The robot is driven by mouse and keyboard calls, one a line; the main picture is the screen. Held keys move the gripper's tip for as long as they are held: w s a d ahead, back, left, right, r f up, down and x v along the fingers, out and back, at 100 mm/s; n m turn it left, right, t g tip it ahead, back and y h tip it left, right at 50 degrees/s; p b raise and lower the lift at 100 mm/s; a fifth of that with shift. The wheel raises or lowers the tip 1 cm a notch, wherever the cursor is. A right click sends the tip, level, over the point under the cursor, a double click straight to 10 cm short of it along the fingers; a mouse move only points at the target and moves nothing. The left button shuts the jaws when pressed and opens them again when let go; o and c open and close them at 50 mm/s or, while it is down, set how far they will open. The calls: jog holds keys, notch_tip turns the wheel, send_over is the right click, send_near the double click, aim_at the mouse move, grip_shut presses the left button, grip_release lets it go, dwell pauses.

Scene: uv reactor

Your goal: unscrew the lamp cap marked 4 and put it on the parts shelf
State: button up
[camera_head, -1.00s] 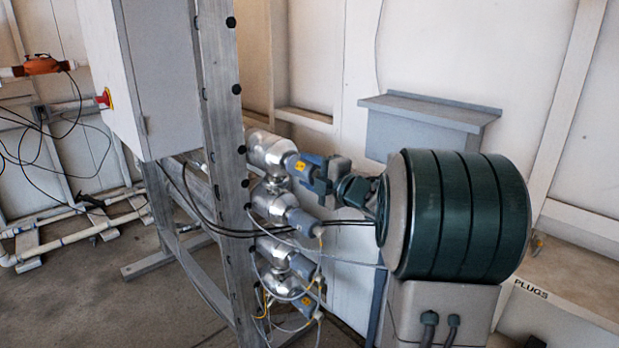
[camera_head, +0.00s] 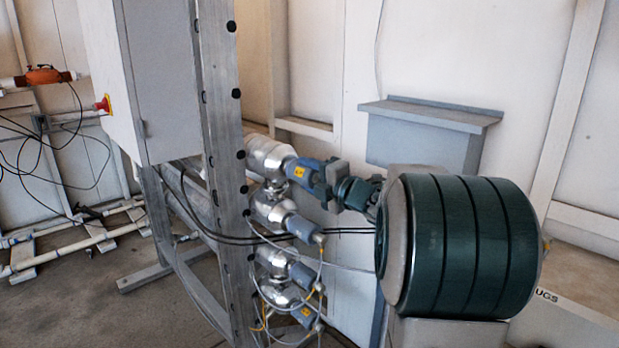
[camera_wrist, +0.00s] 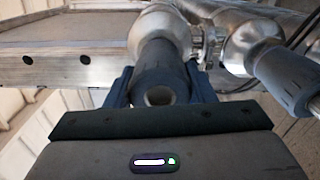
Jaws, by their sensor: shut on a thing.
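My gripper (camera_head: 318,174) is shut around the grey-blue topmost lamp cap (camera_head: 302,170), which has a yellow label too small to read. The cap is at the end of the topmost silver lamp housing (camera_head: 268,157), with no visible gap between them. In the wrist view, my gripper's blue fingers (camera_wrist: 163,88) flank the dark cap (camera_wrist: 160,72), in line with its housing. No cable shows on this cap. A grey shelf-like ledge (camera_head: 430,110) is on the wall behind my arm; I see no marking naming it the parts shelf.
Several lower lamp caps (camera_head: 303,228) carry cables. Black cables (camera_head: 350,230) run just below my gripper. A metal post (camera_head: 222,120) and a grey cabinet (camera_head: 175,80) stand left. A pale box (camera_head: 565,325) at lower right has lettering ending "UGS".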

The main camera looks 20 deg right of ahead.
jog(key=shift+f+n+b, duration=0.15)
jog(key=shift+n+b, duration=1.05)
jog(key=shift+b, duration=0.75)
jog(key=shift+n+b, duration=1.1)
jog(key=shift+b, duration=0.35)
jog(key=shift+n+b, duration=0.5)
jog(key=shift+b, duration=0.05)
jog(key=shift+n+b, duration=1)
jog(key=shift+b, duration=0.25)
jog(key=shift+n, duration=1.3)
